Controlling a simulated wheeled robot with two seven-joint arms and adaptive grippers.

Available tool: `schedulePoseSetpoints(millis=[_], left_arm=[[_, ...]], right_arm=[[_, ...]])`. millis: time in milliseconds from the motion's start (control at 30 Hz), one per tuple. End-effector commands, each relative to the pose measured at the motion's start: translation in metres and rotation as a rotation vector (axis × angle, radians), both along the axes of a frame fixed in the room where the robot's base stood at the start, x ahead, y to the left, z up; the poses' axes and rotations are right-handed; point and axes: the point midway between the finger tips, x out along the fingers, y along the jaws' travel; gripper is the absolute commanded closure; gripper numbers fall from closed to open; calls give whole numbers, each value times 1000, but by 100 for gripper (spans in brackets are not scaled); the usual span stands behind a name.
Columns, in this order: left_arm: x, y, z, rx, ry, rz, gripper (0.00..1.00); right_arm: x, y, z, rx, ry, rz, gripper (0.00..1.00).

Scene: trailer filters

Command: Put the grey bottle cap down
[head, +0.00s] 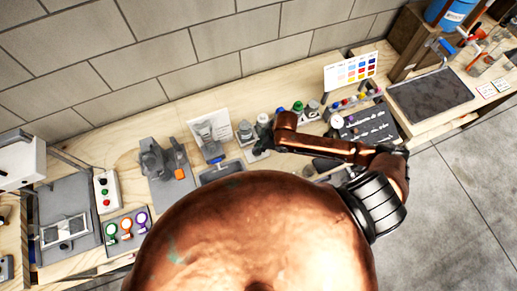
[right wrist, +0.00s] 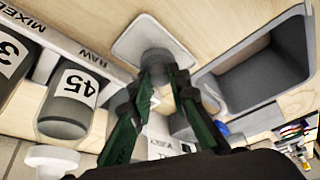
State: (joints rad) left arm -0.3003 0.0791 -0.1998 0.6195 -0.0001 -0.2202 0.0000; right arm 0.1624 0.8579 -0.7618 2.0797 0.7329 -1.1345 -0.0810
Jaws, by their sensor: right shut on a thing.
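In the right wrist view, the grey bottle cap (right wrist: 157,60) shows between the dark green fingertips of my right gripper (right wrist: 162,75). The fingers are shut on it, and they hide part of it. Behind it is a pale grey square plate (right wrist: 135,42) on the wooden bench; I cannot tell whether the cap touches the plate. In the head view, my right gripper (head: 262,146) is over the middle of the bench, beside the small bottles, and the cap cannot be made out. My left gripper is not in view.
A grey open bin (right wrist: 262,68) stands right of the plate. A labelled rail (right wrist: 75,50) and grey bottles, one marked 45 (right wrist: 70,103), are to its left. In the head view, a dark panel (head: 368,126) and a colour chart (head: 350,72) are at the right.

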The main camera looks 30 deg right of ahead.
Motion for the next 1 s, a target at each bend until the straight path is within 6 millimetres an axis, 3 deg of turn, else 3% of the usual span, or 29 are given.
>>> schedulePoseSetpoints(millis=[133, 467, 500, 733, 1000], left_arm=[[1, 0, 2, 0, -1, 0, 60], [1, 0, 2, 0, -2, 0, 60], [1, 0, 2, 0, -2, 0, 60], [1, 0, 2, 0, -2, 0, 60], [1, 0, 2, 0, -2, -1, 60]], right_arm=[[0, 0, -14, -1, -1, 0, 93], [-1, 0, -17, -1, -1, 1, 93], [0, 0, -18, -1, -1, 1, 83], [0, 0, -17, -1, -1, 1, 67], [0, 0, -17, -1, -1, 1, 66]])
